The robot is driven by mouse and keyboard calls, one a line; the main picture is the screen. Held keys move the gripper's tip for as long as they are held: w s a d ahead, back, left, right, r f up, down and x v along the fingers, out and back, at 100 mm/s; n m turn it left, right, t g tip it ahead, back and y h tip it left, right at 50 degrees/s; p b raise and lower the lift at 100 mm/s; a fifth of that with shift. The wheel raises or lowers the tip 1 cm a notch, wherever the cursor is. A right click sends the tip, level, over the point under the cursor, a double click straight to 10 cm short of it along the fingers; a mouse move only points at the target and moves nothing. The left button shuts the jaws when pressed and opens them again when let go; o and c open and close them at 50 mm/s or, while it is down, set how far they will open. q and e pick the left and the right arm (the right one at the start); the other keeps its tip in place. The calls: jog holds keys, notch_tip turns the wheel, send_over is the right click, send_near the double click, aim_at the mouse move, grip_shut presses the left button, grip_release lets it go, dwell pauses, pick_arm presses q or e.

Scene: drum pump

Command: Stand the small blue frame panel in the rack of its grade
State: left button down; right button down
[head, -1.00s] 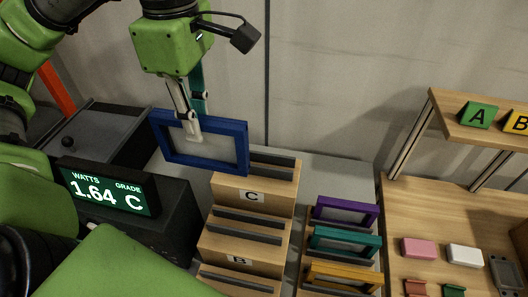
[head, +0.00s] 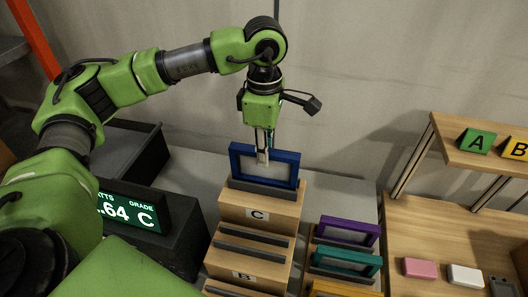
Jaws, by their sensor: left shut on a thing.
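The small blue frame panel (head: 286,155) stands nearly upright at the top step of the wooden rack marked C (head: 237,202). Its lower edge is at or just behind a dark slot strip there; I cannot tell how deep it sits. My left gripper (head: 263,155) is shut on the panel's top edge from above. The display (head: 137,208) reads ".64 C" in its visible part, with the word GRADE above; my arm hides its left end. The rack's lower step is marked B (head: 240,274), with empty dark slots. My right gripper is not in view.
A second rack to the right holds a purple frame (head: 347,231), a teal frame (head: 345,262) and a yellow frame (head: 338,289). A wooden table (head: 440,228) with pink and white blocks and a raised shelf with signs A and B (head: 515,149) stands at right.

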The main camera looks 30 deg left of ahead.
pick_arm(q)
jog(key=shift+f+p, duration=0.3)
jog(key=shift+f, duration=0.65)
jog(key=shift+s+f, duration=0.1)
jog(key=shift+f, duration=0.05)
jog(key=c, duration=2.4)
grip_release()
jog(key=o, duration=0.4)
jog(key=shift+o, duration=0.2)
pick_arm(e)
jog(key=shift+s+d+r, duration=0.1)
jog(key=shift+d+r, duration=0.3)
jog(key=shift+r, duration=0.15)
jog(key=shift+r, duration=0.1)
